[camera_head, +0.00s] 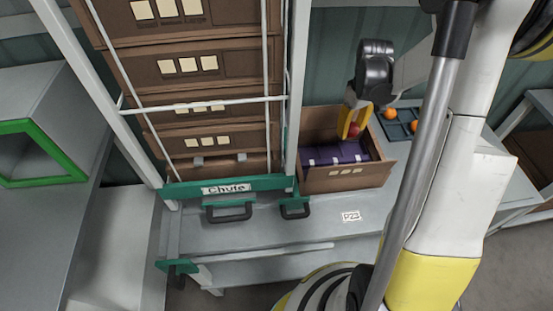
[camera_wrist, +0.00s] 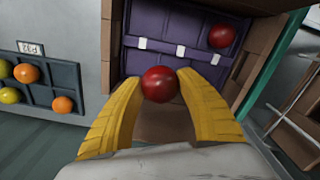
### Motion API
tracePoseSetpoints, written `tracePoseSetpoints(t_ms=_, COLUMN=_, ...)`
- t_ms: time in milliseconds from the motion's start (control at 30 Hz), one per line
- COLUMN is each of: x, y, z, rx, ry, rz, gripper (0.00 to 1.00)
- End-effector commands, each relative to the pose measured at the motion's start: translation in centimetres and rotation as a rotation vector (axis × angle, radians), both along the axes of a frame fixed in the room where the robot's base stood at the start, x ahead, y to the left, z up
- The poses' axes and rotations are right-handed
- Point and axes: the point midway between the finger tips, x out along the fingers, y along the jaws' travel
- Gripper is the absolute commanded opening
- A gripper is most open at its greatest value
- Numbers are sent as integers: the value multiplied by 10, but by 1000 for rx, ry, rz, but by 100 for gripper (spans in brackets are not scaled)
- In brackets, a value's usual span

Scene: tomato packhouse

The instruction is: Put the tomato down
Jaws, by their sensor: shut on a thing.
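My gripper (camera_head: 352,120) has yellow fingers shut on a red tomato (camera_wrist: 158,84). In the wrist view the tomato sits between the two fingertips, in front of an open brown box. In the head view the held tomato (camera_head: 354,130) shows partly, over the back part of that box (camera_head: 345,181). The box has a purple liner (camera_wrist: 180,30) with white tabs across it. Another red tomato (camera_wrist: 222,36) lies on the purple liner at the upper right of the wrist view. I cannot tell how high the held tomato is above the box floor.
A dark compartment tray (camera_wrist: 67,76) with orange and yellow-green tomatoes lies beside the box. A rack of stacked brown boxes (camera_head: 205,67) stands left, above a green bar with a "Chute" label (camera_head: 226,188). The grey bench (camera_head: 300,231) in front is mostly clear.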

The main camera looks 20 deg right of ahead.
Motion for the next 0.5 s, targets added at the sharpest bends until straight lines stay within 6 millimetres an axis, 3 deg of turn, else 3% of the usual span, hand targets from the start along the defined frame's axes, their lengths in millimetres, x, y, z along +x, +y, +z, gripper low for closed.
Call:
tracePoseSetpoints(t_ms=133, x=6, y=16, z=-14, rx=0, ry=0, rz=8, gripper=28)
tracePoseSetpoints(t_ms=500, x=33, y=95, z=-65, rx=0, ry=0, rz=6, gripper=29)
